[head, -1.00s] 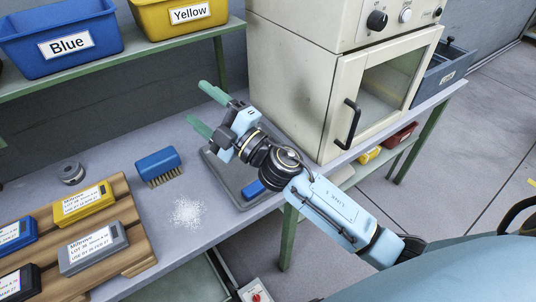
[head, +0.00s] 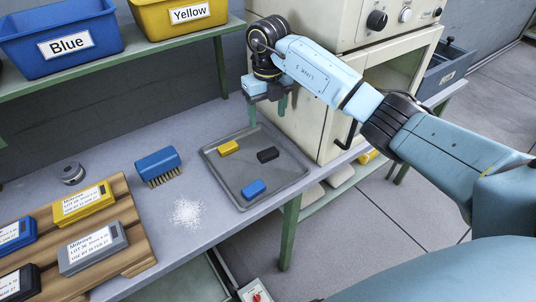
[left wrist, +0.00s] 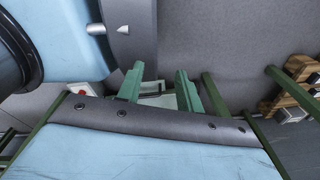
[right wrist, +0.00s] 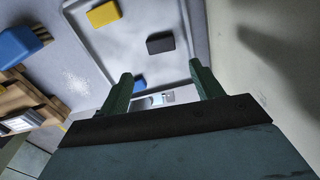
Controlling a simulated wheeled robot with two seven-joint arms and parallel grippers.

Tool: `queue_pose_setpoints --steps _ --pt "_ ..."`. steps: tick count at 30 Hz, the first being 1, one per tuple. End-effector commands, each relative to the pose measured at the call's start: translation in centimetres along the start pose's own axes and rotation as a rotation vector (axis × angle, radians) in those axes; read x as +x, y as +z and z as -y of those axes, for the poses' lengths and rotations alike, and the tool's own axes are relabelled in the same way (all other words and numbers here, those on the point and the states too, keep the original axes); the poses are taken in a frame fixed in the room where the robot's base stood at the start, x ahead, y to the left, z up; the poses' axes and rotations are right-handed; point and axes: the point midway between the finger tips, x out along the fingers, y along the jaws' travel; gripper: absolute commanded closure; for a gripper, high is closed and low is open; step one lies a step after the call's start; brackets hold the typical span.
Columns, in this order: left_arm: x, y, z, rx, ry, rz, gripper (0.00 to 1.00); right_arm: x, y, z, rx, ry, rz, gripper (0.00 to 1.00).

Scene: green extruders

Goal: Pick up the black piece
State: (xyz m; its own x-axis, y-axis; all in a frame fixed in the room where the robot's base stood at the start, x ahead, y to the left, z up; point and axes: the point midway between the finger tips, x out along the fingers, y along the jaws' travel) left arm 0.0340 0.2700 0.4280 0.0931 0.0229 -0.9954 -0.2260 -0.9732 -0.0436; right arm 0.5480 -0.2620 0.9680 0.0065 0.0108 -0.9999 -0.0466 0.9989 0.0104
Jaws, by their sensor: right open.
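My right gripper (head: 267,112) is open, empty and points down above the tray's back edge, apart from the black piece. In the right wrist view the black piece (right wrist: 160,43) lies beyond the open fingers (right wrist: 160,80), roughly centred between them. The yellow piece (right wrist: 103,14) and blue piece (right wrist: 140,83) also show there. My left gripper (left wrist: 159,78) shows only in the left wrist view, with its fingers apart and nothing visible between them.
A cream oven (head: 305,125) stands close right of the tray. A blue brush (head: 157,162), white granules (head: 187,212) and a metal part (head: 71,173) lie to the left. A wooden rack (head: 128,235) holds labelled blocks. A shelf with bins (head: 65,40) is above.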

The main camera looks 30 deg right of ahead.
Motion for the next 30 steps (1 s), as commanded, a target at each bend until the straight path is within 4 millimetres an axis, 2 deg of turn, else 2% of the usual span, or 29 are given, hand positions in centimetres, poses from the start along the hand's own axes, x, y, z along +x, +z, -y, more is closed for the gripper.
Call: queue_pose_setpoints --steps 12,19,25,30 --pt "0.8 0.5 0.6 0.004 -0.007 0.008 0.64 7.0 -0.2 0.3 0.005 -0.011 -0.01 0.35" --pt "0.9 0.8 1.2 0.007 -0.016 0.013 0.64 8.6 -0.2 0.2 0.003 -0.009 -0.009 0.35" --pt "1.4 0.9 1.6 0.01 -0.021 0.014 0.64 11.7 -0.2 -0.1 0.003 -0.009 -0.01 0.35" --pt "1.6 0.9 1.9 0.011 -0.024 0.013 0.64 13.1 -0.2 0.0 0.003 -0.01 -0.007 0.35"
